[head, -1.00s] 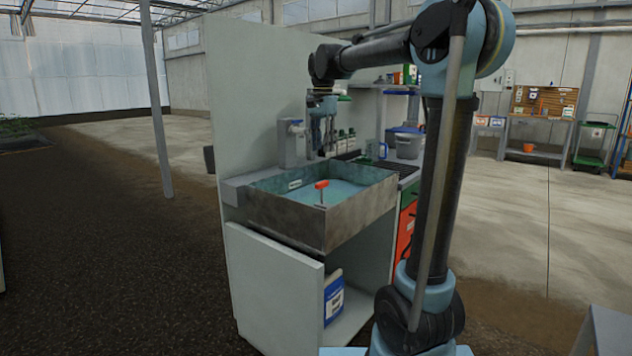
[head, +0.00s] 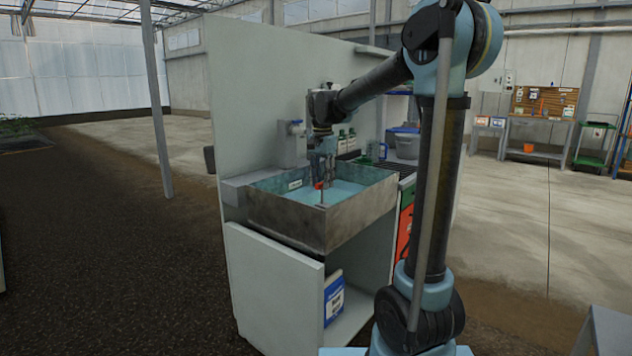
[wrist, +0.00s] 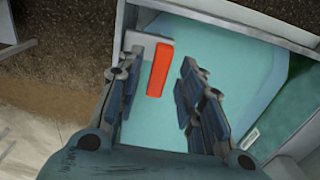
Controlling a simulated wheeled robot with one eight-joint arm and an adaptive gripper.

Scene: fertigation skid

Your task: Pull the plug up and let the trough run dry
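The grey metal trough (head: 340,222) holds blue-green water (head: 345,193). The plug's red-orange handle (head: 318,186) stands above the water on a thin stem, partly hidden by my gripper in the head view. In the wrist view, the handle (wrist: 158,70) lies between my gripper's two fingers, nearer the left one. My gripper (wrist: 160,90) points down over the trough with its fingers spread, with gaps on both sides of the handle. My gripper (head: 322,180) also shows low over the water in the head view. The plug's lower end cannot be made out.
A tall pale panel (head: 240,110) rises behind the trough. A grey dispenser-like box (head: 291,145) is mounted by the back left rim. Bottles (head: 347,141) and a lidded bucket (head: 404,144) stand behind to the right. A blue-white container (head: 334,299) is in the cabinet below.

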